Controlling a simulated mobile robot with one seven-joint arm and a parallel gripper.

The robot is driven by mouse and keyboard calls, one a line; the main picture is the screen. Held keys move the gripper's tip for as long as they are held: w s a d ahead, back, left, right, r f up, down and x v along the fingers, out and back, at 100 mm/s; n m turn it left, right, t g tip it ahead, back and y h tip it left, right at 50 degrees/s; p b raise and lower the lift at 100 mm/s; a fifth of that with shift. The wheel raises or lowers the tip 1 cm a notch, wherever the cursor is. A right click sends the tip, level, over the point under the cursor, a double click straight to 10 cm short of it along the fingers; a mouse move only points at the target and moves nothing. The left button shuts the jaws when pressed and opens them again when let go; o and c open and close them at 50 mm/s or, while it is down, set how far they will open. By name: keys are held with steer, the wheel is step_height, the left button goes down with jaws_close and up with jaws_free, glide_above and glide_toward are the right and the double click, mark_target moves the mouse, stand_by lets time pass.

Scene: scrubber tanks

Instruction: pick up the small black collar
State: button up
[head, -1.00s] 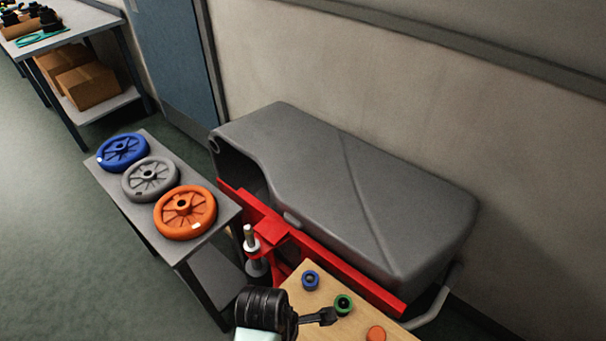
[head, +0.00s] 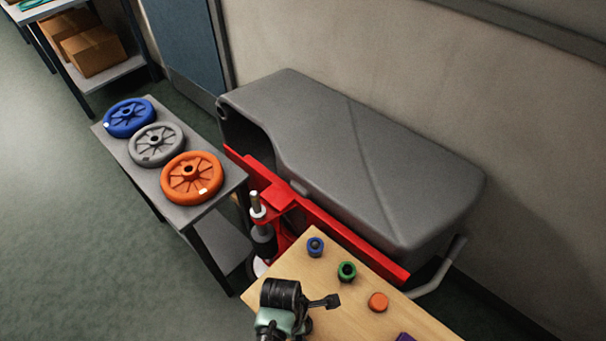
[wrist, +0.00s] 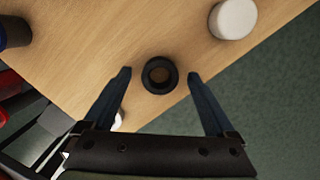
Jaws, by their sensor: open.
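The small black collar (wrist: 159,75) is a dark ring with an open middle, lying on the wooden table (wrist: 100,45) near its edge in the wrist view. My gripper (wrist: 160,76) is open, with one finger on each side of the collar and a gap on both sides. Nothing is held. I cannot tell how far above the table the fingertips are. In the head view I cannot make out the collar; my arm covers that part of the table.
A white round piece (wrist: 233,18) and a dark blue piece (wrist: 14,32) stand nearby.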

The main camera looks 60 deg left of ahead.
steer(key=c, duration=1.4)
jaws_close()
steer(key=shift+r, duration=0.15)
